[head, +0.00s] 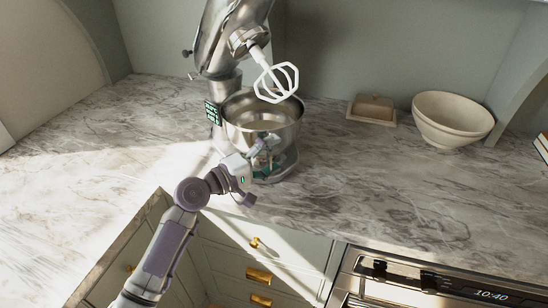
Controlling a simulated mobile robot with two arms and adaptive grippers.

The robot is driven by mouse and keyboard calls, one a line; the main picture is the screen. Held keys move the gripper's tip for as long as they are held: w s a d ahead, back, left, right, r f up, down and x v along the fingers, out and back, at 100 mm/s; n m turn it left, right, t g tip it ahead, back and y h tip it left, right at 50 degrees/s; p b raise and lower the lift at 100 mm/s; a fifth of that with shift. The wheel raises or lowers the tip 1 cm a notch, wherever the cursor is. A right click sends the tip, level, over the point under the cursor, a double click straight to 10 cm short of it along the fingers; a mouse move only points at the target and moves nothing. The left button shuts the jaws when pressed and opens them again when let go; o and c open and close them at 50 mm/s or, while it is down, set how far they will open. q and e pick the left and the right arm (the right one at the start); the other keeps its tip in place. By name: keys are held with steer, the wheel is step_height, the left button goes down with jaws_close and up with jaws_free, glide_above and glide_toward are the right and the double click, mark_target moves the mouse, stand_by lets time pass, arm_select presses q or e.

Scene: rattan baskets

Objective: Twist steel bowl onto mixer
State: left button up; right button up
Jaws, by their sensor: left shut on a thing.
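The steel bowl (284,109) sits upright at the base of the stand mixer (216,42), below the raised mixer head. The white beater (277,83) hangs tilted from the head over the bowl's opening. My left gripper (264,160) is at the front of the bowl, low on its near side, and is shut on the bowl. Its fingers partly hide the bowl's lower front and the mixer base (285,166). Whether the bowl is locked in its seat cannot be seen. My right gripper is not in view.
A cream bowl (452,118) and a small covered dish (372,109) stand to the right on the marble counter (400,185). Below the front edge are drawers with brass handles (258,275) and an oven (440,286). The counter left of the mixer is clear.

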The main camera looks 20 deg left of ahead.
arm_select(q)
steer(key=shift+s+a+r+m+g+h+b, duration=0.15)
steer(key=shift+a+m+g+h+b, duration=0.2)
steer(key=shift+b, duration=0.45)
steer(key=shift+s+a+f+m+g+h+b, duration=0.15)
steer(key=shift+a+m+g+h+b, duration=0.25)
steer(key=shift+b, duration=0.35)
steer(key=shift+d+r, duration=0.1)
steer(key=shift+r, duration=0.05)
steer(key=a+h+b, duration=0.1)
steer(key=b, duration=0.1)
steer(key=a+m+g+h+b, duration=0.1)
steer(key=b, duration=0.1)
steer(key=shift+s+m+g, duration=0.25)
stand_by(0.5)
